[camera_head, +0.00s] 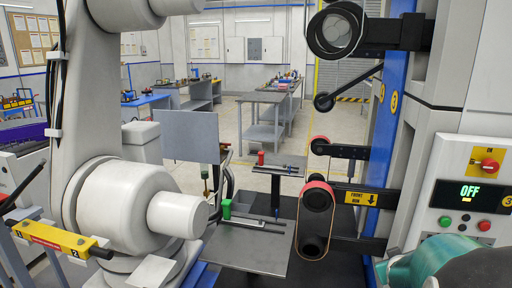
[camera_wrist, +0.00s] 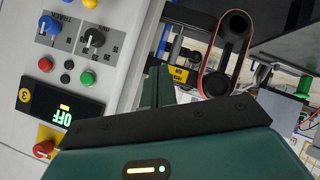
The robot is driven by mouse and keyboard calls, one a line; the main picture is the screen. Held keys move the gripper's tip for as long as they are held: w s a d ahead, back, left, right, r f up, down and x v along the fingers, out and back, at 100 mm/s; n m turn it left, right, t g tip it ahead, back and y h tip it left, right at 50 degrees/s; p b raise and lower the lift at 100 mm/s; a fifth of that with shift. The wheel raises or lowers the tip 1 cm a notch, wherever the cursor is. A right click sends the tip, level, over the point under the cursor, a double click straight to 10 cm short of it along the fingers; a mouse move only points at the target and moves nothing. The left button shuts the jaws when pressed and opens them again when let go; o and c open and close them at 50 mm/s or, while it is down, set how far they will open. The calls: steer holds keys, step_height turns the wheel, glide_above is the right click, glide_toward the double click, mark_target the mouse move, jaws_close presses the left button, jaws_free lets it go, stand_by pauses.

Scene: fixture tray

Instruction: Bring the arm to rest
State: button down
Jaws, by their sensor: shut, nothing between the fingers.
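My gripper (camera_wrist: 160,84) shows in the wrist view with its green fingers together and nothing between them. It is in front of the machine's control panel (camera_wrist: 78,75), apart from it as far as I can tell. In the head view a teal and dark part of my arm fills the bottom right corner, just below the panel (camera_head: 468,200); the fingertips do not show there. The panel display reads OFF in both views.
A belt unit (camera_head: 316,215) with rollers stands in the middle right. A large white jointed machine (camera_head: 125,205) fills the left side. Workbenches (camera_head: 262,97) stand farther back, with open floor around them.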

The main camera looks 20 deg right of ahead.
steer(key=w+a+r+y, duration=0.1)
steer(key=a+r+y, duration=0.2)
steer(key=a, duration=0.7)
steer(key=a+r+y, duration=0.2)
steer(key=a+r, duration=0.1)
steer(key=a, duration=0.7)
steer(key=s+a+r+n+g+y, duration=0.1)
steer(key=s+a, duration=0.4)
steer(key=a, duration=0.3)
steer(key=s+a+r+g+y, duration=0.1)
steer(key=s+a+y, duration=0.1)
steer(key=s+a, duration=0.4)
steer(key=a, duration=0.3)
steer(key=shift+s+r+n+g, duration=0.15)
steer(key=shift+r+n+g, duration=0.15)
steer(key=shift+r+n, duration=0.1)
steer(key=shift+d, duration=0.15)
